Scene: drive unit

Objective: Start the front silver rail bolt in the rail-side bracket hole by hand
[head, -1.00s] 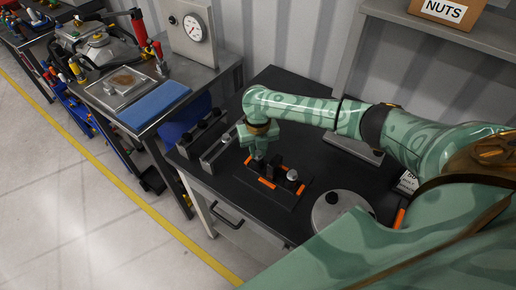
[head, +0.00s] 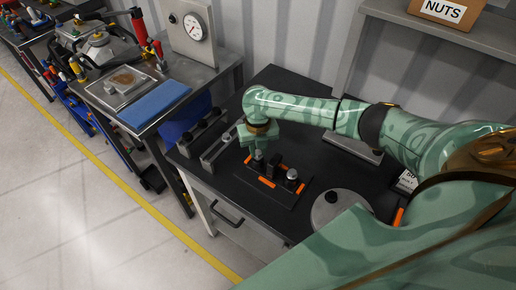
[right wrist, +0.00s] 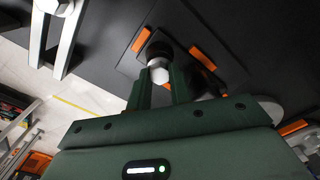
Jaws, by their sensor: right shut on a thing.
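My right gripper (head: 258,146) hangs over the dark fixture plate (head: 283,196) with orange marks on the black table. In the right wrist view its fingers (right wrist: 160,88) stand on both sides of a silver hex-headed bolt (right wrist: 159,71), shut on it. The bolt's lower part meets a dark round collar (right wrist: 157,49); I cannot tell how deep it sits. The bolt also shows below the gripper in the head view (head: 258,157). A second silver-topped piece (head: 292,174) stands to its right on the plate. My left gripper is out of view.
Two long rail pieces (head: 220,150) lie left of the plate. A round grey lidded disc (head: 340,208) sits to the right. A steel bench (head: 190,88) with a gauge and blue pad stands left. A NUTS box (head: 443,12) sits on the shelf.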

